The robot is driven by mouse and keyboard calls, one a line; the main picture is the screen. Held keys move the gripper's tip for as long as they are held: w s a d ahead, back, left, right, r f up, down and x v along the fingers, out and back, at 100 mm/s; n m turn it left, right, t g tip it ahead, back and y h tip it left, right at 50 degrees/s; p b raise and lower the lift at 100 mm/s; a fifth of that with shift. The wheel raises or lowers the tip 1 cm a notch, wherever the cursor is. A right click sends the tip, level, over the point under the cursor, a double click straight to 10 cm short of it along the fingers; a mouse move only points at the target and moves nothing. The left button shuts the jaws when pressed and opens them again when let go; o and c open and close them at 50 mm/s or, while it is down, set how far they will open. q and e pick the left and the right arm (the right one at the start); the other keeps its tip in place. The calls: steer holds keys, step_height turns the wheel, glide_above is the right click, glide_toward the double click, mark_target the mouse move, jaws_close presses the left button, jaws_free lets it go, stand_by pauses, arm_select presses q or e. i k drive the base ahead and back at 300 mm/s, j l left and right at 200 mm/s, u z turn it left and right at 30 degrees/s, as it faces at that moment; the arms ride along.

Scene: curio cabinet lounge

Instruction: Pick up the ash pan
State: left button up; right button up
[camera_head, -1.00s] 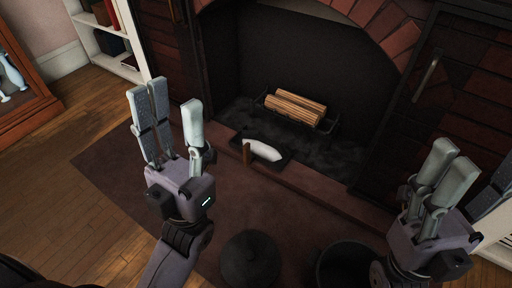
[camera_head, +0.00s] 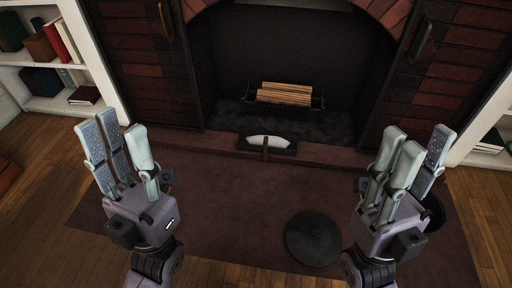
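The ash pan (camera_head: 285,149) is a flat black tray with a brown handle pointing toward me and a pale white heap in it. It lies on the front of the hearth, in the middle of the camera_head view. My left gripper (camera_head: 118,125) is raised, open and empty, to the left of the pan and well apart from it. My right gripper (camera_head: 416,133) is raised, open and empty, to the right of the pan and apart from it. Neither gripper touches anything visible.
Logs (camera_head: 285,94) rest on a grate in the fireplace (camera_head: 290,45) behind the pan. A round black lid (camera_head: 313,238) lies on the dark rug (camera_head: 225,225). A black bucket (camera_head: 435,211) is partly hidden behind my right gripper. Bookshelves (camera_head: 75,101) stand at left. The rug's middle is clear.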

mark_target(286, 142)
steer(key=i+j+z, duration=0.15)
steer(key=j, duration=0.25)
steer(key=i+j+z, duration=0.15)
steer(key=j, duration=0.3)
steer(key=i+j+z, duration=0.2)
steer(key=j, duration=0.25)
steer(key=j+z, duration=0.15)
steer(key=j, duration=0.3)
steer(key=i+j+z, duration=0.1)
steer(key=i+j, duration=0.2)
steer(key=i, duration=0.2)
steer(key=i+j+z, duration=0.15)
steer(key=i+j, duration=0.2)
steer(key=i, duration=0.15)
